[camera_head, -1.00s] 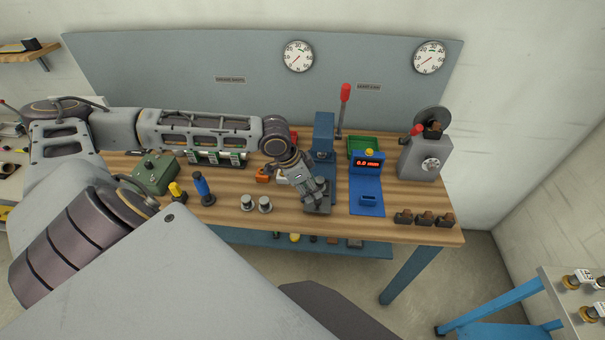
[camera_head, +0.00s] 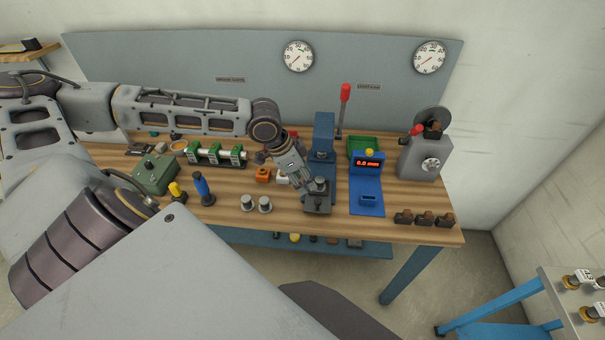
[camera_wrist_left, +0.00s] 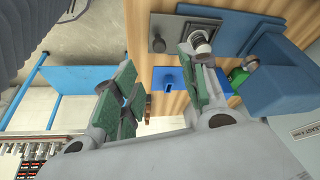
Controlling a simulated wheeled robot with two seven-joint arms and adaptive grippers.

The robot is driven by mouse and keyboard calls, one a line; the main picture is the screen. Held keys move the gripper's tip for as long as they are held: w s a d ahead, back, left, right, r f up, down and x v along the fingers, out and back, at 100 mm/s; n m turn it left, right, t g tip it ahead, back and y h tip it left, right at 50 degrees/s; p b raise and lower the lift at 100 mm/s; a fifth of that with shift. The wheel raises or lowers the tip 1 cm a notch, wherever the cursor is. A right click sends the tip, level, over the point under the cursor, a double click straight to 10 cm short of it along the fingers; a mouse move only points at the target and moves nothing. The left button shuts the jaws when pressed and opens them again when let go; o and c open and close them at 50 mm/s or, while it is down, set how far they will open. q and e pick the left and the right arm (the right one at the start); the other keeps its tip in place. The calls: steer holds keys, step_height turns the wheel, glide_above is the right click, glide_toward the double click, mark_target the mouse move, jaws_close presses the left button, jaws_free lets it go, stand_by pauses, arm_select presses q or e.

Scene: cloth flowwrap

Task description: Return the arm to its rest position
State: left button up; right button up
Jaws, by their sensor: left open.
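My left arm (camera_head: 180,112) reaches in from the left over the workbench. My left gripper (camera_head: 304,188) hangs tilted beside the blue press (camera_head: 322,140), just left of a metal cylinder (camera_head: 319,184) on a dark square plate (camera_head: 317,205). In the left wrist view, the green-padded fingers (camera_wrist_left: 165,90) are spread apart with nothing held between them. There the cylinder (camera_wrist_left: 200,40) shows close behind one finger; I cannot tell whether they touch. My right gripper is not in view.
Two metal cylinders (camera_head: 256,203), a blue-handled tool (camera_head: 203,187) and a green box (camera_head: 153,173) stand left. The bench front is partly clear.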

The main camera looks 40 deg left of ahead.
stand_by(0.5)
arm_select(q)
steer(key=shift+s+d+f+t, duration=0.35)
steer(key=shift+s+d+f, duration=0.7)
steer(key=shift+d+f, duration=2.2)
steer(key=shift+s+d+f+t, duration=0.35)
steer(key=shift+s+d+f, duration=1)
steer(key=shift+d, duration=3.3)
steer(key=shift+s+a+f+n+g+y, duration=0.7)
steer(key=shift+s+a+f+n+y, duration=0.5)
steer(key=shift+s+a+f+n, duration=1.7)
steer(key=s+f+g, duration=0.1)
steer(key=s+f, duration=0.1)
steer(key=f, duration=1.5)
steer(key=s+f, duration=0.2)
steer(key=f, duration=1.4)
steer(key=s+a+f, duration=0.2)
steer(key=s+f, duration=0.7)
steer(key=s, duration=0.1)
steer(key=s+a+f+m+g, duration=0.1)
steer(key=s+a+f, duration=0.1)
steer(key=s+f, duration=0.8)
steer(key=shift+s+f+g, duration=0.2)
steer(key=shift+s+g, duration=0.1)
steer(key=shift+s, duration=0.4)
steer(key=shift+d, duration=0.1)
